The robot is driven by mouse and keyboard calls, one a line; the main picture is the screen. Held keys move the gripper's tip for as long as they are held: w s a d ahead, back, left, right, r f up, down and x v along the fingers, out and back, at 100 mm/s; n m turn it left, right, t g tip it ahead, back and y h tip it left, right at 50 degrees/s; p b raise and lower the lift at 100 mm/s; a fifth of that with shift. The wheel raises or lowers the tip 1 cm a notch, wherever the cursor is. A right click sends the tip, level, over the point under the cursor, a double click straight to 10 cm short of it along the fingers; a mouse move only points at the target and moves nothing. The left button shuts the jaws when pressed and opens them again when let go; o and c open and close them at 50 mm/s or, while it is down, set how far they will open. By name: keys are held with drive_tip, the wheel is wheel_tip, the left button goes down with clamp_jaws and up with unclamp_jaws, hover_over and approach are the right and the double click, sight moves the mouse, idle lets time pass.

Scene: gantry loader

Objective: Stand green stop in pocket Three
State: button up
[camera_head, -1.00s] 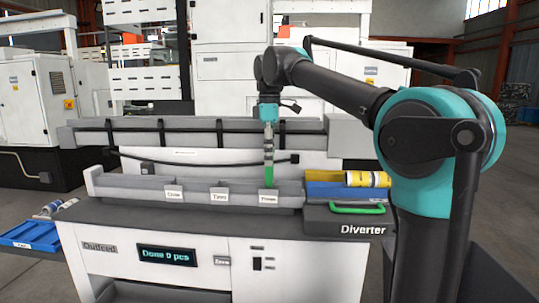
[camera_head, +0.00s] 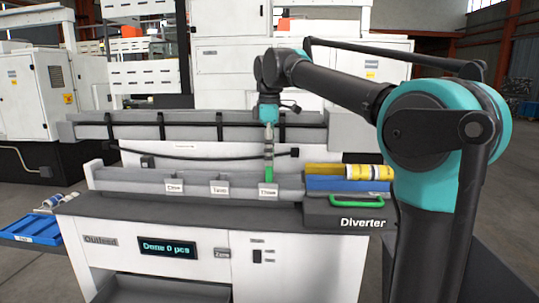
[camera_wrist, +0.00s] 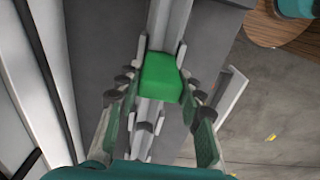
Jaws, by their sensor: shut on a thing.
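My gripper (camera_head: 269,153) points straight down over the right end of the grey outfeed trough (camera_head: 146,184). It is shut on the green stop (camera_head: 269,174), a small green block held upright at pocket Three, just behind the label "Three" (camera_head: 268,192). In the wrist view the green stop (camera_wrist: 160,78) sits between the two fingertips, over the grey trough. Its lower end is hidden, so I cannot tell whether it touches the pocket floor.
Two more labelled pockets lie to the left, with labels (camera_head: 219,191) and (camera_head: 174,188). A blue-and-yellow bin (camera_head: 340,185) with a yellow-and-white cylinder (camera_head: 368,172) stands right of the trough, behind a green handle (camera_head: 357,200). A dark cable (camera_head: 210,157) runs behind.

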drive_tip(key=shift+f, duration=0.2)
drive_tip(key=shift+f, duration=0.9)
drive_tip(key=shift+f, duration=0.15)
drive_tip(key=shift+f, duration=0.4)
idle(0.4)
drive_tip(key=o, duration=1.3)
drive_tip(key=shift+r, duration=0.1)
wheel_tip(320, 180, up, 12)
drive_tip(key=shift+f, duration=0.1)
